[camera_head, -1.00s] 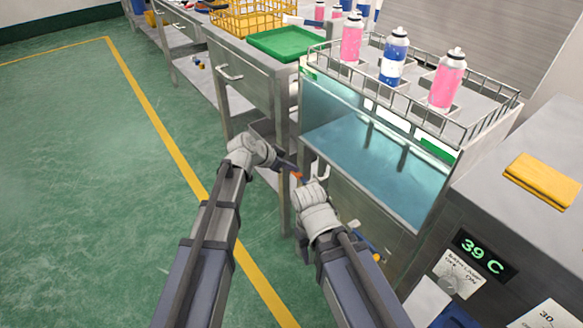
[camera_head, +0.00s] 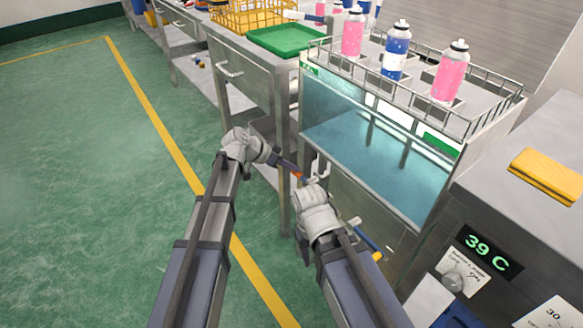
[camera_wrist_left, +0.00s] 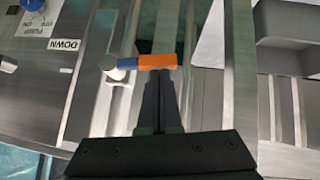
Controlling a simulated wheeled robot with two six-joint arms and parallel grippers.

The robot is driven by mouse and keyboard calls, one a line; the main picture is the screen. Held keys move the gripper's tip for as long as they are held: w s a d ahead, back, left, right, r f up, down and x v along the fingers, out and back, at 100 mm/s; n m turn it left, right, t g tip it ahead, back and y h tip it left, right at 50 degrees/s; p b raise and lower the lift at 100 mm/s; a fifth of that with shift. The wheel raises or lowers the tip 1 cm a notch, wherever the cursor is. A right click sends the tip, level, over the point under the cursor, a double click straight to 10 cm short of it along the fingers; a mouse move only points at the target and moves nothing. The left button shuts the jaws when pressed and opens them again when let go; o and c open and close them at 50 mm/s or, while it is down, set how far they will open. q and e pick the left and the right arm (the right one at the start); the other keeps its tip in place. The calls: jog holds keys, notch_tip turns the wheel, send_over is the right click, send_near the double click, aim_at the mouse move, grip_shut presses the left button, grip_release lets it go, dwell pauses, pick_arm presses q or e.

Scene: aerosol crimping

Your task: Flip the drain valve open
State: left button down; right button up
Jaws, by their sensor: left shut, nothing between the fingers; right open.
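The drain valve lever, with a silver end, a short blue section and an orange grip (camera_wrist_left: 157,61), lies across the top of the left wrist view. It is small in the head view, where its orange part (camera_head: 298,174) shows beside the tank's left front edge. My left gripper (camera_wrist_left: 160,76) is shut and empty, its fingertips right at the orange grip; I cannot tell if they touch it. In the head view the left gripper (camera_head: 286,163) points right toward the lever. My right gripper is lower, and its fingers are mostly hidden behind its own wrist.
The tank (camera_head: 375,165) holds bluish water and has a wire-railed top with pink and blue cans. A second blue bar with a yellow end (camera_head: 377,257) sits low on its front. A steel bench (camera_head: 235,75) stands left. A DOWN label (camera_wrist_left: 63,44) shows in the wrist view.

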pick_arm(q)
notch_tip(320, 180, down, 9)
jog(key=s+d+n+g+h+b, duration=0.2)
jog(key=g+h+b, duration=0.1)
jog(key=b, duration=0.8)
jog(key=shift+s+f+n+b, duration=0.15)
jog(key=shift+s+n+b, duration=0.15)
jog(key=shift+s+b, duration=0.1)
jog(key=shift+s+d, duration=0.1)
jog(key=shift+d, duration=0.05)
dwell(0.4)
